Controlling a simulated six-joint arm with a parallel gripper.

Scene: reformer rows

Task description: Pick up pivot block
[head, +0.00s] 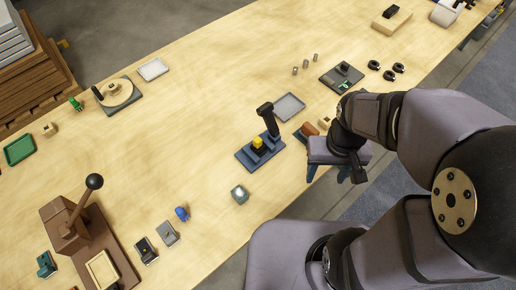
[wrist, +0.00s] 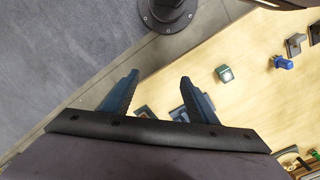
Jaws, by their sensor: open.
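I cannot tell for sure which piece is the pivot block. Small blocks lie close to my gripper: a brown rounded piece (head: 309,129) on a dark base and a tan piece (head: 324,122), both partly hidden by my arm. My gripper (head: 328,175) is at the table's right edge, just nearer than these pieces, pointing down. In the wrist view its two blue fingers (wrist: 160,76) stand apart with nothing between them. Floor and the table edge show beyond them. Parts of dark blue items show behind the right finger.
A blue fixture (head: 250,158) with a black post and yellow piece stands left of my gripper. A blue piece (head: 182,213) and a lever press (head: 75,225) stand farther left. The table's middle is largely clear.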

